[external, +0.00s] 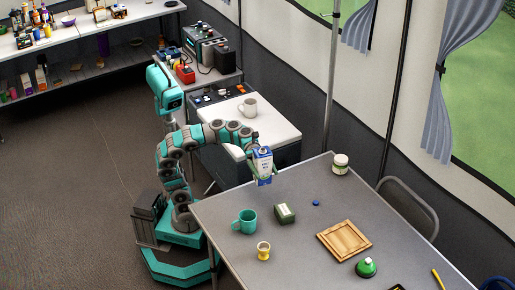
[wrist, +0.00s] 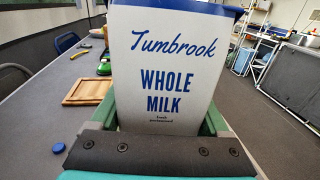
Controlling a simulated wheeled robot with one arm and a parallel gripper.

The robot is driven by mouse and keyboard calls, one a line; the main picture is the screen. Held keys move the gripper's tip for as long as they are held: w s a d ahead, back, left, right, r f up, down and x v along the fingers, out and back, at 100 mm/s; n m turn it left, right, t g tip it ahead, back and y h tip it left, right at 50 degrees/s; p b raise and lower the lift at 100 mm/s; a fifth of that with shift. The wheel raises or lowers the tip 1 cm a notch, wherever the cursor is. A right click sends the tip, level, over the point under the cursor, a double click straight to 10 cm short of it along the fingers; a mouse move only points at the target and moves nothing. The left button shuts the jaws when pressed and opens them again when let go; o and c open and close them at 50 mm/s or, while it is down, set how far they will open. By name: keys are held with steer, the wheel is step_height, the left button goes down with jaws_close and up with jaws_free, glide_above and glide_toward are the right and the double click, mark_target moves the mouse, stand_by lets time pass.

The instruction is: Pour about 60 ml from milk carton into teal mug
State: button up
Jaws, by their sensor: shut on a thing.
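The milk carton (external: 263,162) is white and blue and stands upright in my gripper (external: 261,172), near the table's far left edge. In the wrist view the carton (wrist: 170,75) fills the middle, with "Tumbrook Whole Milk" on its face, between the jaws of my gripper (wrist: 165,125). I cannot tell whether its base touches the table. The teal mug (external: 245,221) stands upright on the table, nearer the camera and a little left of the carton. Its inside is too small to read. The blue cap (external: 316,203) lies on the table to the right; it also shows in the wrist view (wrist: 58,148).
A wooden board (external: 344,240), a green-lidded item (external: 366,267) and a white jar (external: 340,164) are farther right. Table room (external: 300,260) is clear left of the board.

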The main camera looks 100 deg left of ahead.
steer(key=d+f+m+g+h+b, duration=0.3)
steer(key=d+f+m+g+b, duration=0.1)
steer(key=f+g, duration=0.4)
steer(key=shift+w+d+f+m+g, duration=0.35)
steer(key=shift+d+m+g, duration=0.35)
steer(key=shift+m, duration=0.5)
steer(key=shift+d, duration=0.15)
